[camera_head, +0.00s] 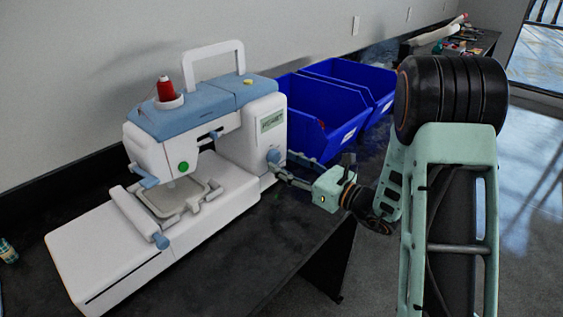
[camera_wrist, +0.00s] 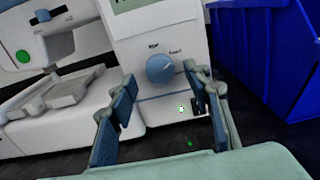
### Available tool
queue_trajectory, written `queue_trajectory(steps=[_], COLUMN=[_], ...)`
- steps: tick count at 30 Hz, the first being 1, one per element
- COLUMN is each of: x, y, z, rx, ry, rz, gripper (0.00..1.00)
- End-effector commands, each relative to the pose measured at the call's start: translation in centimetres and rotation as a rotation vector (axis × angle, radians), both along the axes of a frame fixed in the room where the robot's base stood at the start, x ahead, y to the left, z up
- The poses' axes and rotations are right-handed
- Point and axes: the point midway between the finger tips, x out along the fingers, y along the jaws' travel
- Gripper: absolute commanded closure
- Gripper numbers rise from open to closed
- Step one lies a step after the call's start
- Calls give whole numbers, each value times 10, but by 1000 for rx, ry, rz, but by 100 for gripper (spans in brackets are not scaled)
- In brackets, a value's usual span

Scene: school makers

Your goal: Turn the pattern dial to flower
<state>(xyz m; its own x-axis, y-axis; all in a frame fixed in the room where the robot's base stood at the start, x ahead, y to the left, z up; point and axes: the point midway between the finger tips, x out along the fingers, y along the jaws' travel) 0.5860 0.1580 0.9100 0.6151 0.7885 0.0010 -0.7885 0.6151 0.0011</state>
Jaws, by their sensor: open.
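The pattern dial is a round blue knob (camera_wrist: 160,68) on the white end panel of the sewing machine (camera_head: 240,148); the knob also shows in the head view (camera_head: 273,156). Two small labels sit above it; the left looks like "Star", and the right is too blurred to read surely. I cannot tell exactly where the knob points. My gripper (camera_head: 283,163) is open, its fingers reaching toward the panel. In the wrist view, the fingers of my gripper (camera_wrist: 160,76) stand on either side of the knob. I cannot tell whether either touches it.
Blue bins (camera_head: 318,118) stand right behind the machine, close to my gripper; one also shows in the wrist view (camera_wrist: 262,50). A red thread spool (camera_head: 166,89) sits on top of the machine. The dark table (camera_head: 255,240) is bare in front of the machine.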

Motion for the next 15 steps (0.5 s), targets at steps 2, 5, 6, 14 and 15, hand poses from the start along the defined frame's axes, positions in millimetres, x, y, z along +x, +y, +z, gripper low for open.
queue_trajectory(steps=[2,5,6,14,15], x=[5,10,11,11,11], y=[8,13,14,15,15], z=[0,0,0,0,0], rx=[-1,-1,-1,-1,-1], ry=[-1,-2,-1,0,0], rz=[3,1,1,0,0], gripper=[55,55,55,55,57])
